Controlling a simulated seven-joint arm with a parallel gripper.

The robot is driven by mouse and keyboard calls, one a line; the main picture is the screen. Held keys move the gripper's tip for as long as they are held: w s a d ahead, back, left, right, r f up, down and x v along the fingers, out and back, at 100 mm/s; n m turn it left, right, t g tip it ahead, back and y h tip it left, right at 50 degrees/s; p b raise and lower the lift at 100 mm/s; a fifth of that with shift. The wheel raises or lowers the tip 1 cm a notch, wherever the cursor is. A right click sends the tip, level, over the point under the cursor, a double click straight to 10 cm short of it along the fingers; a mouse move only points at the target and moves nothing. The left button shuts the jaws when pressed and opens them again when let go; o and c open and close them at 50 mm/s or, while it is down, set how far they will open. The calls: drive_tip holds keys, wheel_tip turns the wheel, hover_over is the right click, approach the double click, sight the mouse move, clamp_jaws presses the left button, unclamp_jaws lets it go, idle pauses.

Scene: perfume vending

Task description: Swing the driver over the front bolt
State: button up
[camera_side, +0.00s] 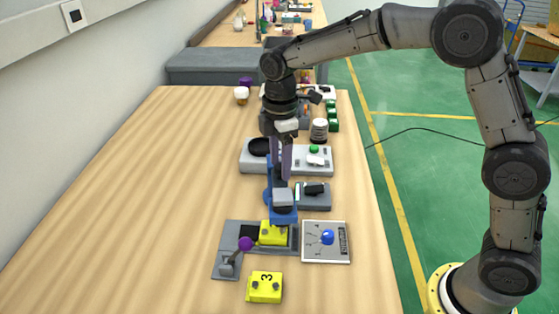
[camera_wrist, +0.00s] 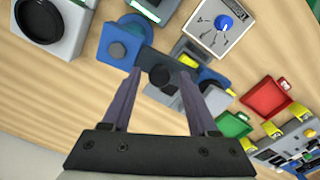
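The driver is a blue bracket with a grey block (camera_side: 282,198), standing over a yellow block (camera_side: 272,233) seated in a grey fixture (camera_side: 235,230). My gripper (camera_side: 281,180) points down just above the driver.
A purple-ball lever (camera_side: 246,243) rises from the fixture. A dial panel (camera_side: 338,255) with a blue knob is to the right, and a loose yellow block marked 3 (camera_side: 265,287) lies in front. A grey console (camera_side: 313,165) stands behind. The left of the table is clear.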

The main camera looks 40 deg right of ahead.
sight(280, 167)
idle(0.3)
wheel_tip(280, 167, up, 14)
idle(0.5)
drive_tip(key=shift+f, duration=0.1)
